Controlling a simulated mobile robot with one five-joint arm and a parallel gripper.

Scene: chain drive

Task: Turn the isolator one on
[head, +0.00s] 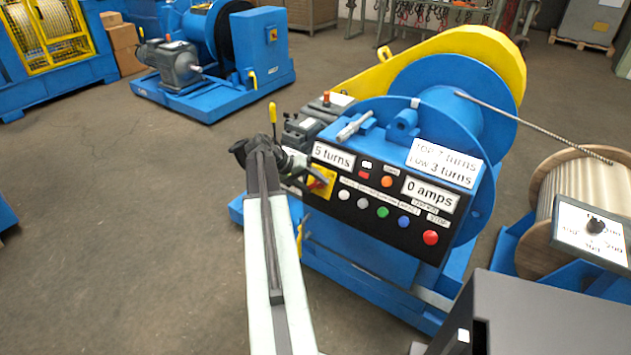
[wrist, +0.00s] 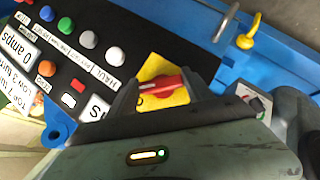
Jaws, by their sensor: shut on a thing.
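The isolator is a red handle on a yellow plate at the left end of the black control panel (head: 368,215). In the head view its yellow plate (head: 325,188) shows just beyond my gripper (head: 314,178), which partly hides it. In the wrist view the red isolator handle (wrist: 163,86) lies across the yellow plate (wrist: 180,97), between the two fingers of my gripper (wrist: 163,83). My gripper is shut on the handle. The lower part of the plate is hidden by my gripper.
The panel has several buttons, including a red one (head: 431,237), and labels reading "5 turns" and "0 amps". A blue winch drum (head: 440,100) stands behind it. A yellow-topped lever (head: 272,113) rises near my wrist. The floor at left is clear.

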